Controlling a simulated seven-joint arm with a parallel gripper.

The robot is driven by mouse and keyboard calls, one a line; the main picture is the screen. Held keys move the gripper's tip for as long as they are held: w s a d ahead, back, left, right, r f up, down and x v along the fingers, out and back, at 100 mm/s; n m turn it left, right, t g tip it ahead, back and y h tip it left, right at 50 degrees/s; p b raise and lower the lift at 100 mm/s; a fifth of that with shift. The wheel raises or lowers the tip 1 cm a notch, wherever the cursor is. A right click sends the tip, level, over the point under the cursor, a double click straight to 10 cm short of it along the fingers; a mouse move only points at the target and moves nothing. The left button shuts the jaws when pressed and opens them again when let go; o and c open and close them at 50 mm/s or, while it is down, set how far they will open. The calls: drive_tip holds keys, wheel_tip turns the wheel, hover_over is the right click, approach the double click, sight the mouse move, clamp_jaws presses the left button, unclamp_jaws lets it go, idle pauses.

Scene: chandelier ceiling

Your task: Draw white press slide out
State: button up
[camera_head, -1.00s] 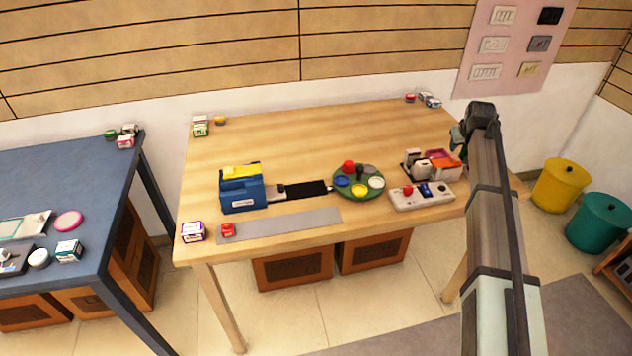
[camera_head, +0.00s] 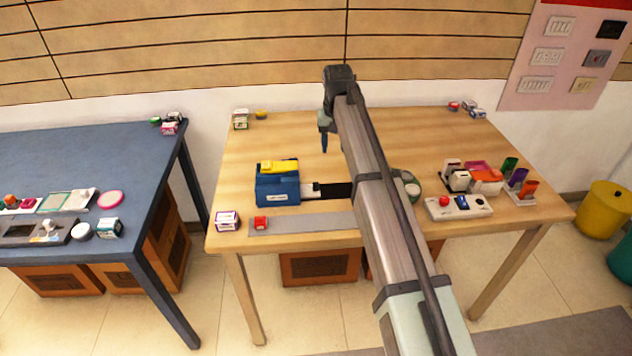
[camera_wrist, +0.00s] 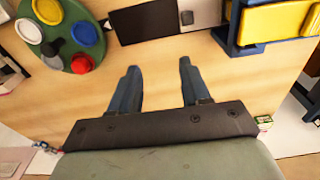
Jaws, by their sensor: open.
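The blue press (camera_head: 277,188) with a yellow top (camera_head: 279,167) stands on the wooden table. A whitish-grey slide (camera_head: 311,191) sticks out from its right side, beside a black strip (camera_head: 337,190). In the wrist view the slide (camera_wrist: 199,11) lies at the top, between the black strip (camera_wrist: 143,20) and the press's yellow part (camera_wrist: 285,20). My gripper (camera_head: 324,145) is above the table, behind and right of the press. Its two fingers (camera_wrist: 159,68) are apart with bare wood between them, and touch nothing. My arm hides part of the round palette.
The green palette (camera_wrist: 68,62) with coloured discs is beside the strip's far end. A control box (camera_head: 459,206) stands at the right, with small holders behind it. The table's back middle is clear.

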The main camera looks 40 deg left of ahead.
hover_over(316, 183)
wheel_tip(316, 183, down, 13)
idle(0.7)
clamp_jaws()
idle(0.4)
